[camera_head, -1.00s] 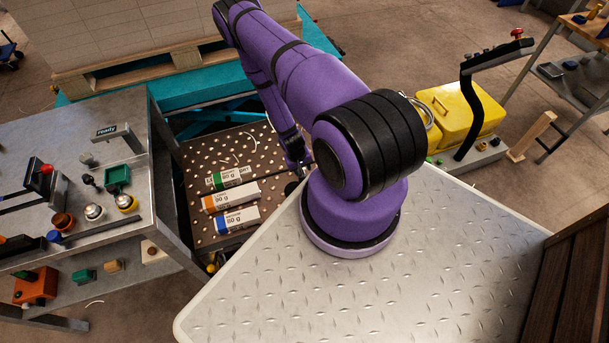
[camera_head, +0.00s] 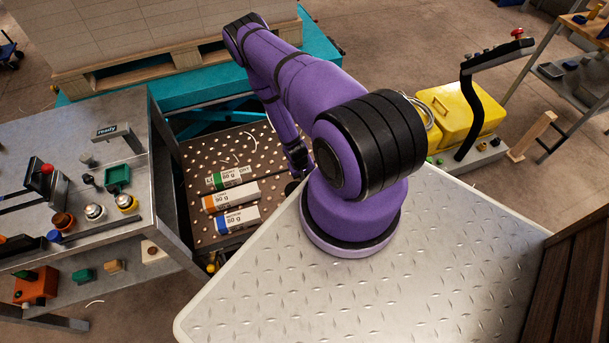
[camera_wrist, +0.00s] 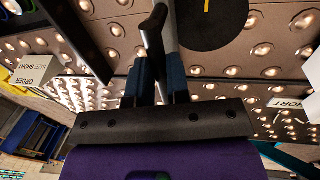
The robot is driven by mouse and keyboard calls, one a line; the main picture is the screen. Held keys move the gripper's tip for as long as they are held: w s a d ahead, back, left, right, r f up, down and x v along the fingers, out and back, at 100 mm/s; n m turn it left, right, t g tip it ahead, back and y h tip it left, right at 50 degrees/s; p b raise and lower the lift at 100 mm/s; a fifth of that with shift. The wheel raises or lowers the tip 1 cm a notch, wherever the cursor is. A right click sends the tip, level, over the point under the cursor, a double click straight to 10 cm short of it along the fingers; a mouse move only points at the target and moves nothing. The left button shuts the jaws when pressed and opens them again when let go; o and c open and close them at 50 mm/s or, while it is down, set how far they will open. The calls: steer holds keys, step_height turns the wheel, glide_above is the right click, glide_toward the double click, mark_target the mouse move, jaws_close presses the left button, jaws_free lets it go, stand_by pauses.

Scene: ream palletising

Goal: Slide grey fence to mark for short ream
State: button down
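In the wrist view my gripper (camera_wrist: 158,80) has its two dark blue fingers close together, with a narrow grey bar or rod showing between and above them. A black piece stands at the bar's upper end. I cannot tell whether the fingers press on it. A dark straight bar (camera_wrist: 72,38) crosses the upper left over the studded table (camera_wrist: 232,72). I cannot tell which of these is the grey fence. A dark plate (camera_wrist: 215,22) with a yellow line lies at the top. In the head view my arm hides the gripper's fingertips.
Three reams with green (camera_head: 231,177), orange (camera_head: 230,197) and blue (camera_head: 236,219) bands lie on the studded table. A grey bench (camera_head: 60,135) with knobs and a "ready" sign (camera_head: 113,131) is left. A loaded pallet (camera_head: 150,68) stands behind. A yellow box (camera_head: 460,112) is right.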

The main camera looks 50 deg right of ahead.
steer(key=shift+s+d, duration=0.3)
steer(key=shift+d, duration=0.2)
steer(key=c, duration=1.1)
jaws_free()
steer(key=shift+r, duration=0.1)
step_height(320, 180, up, 10)
steer(key=w+a, duration=0.1)
steer(key=shift+a+r, duration=0.25)
steer(key=shift+a, duration=0.15)
steer(key=shift+w, duration=0.1)
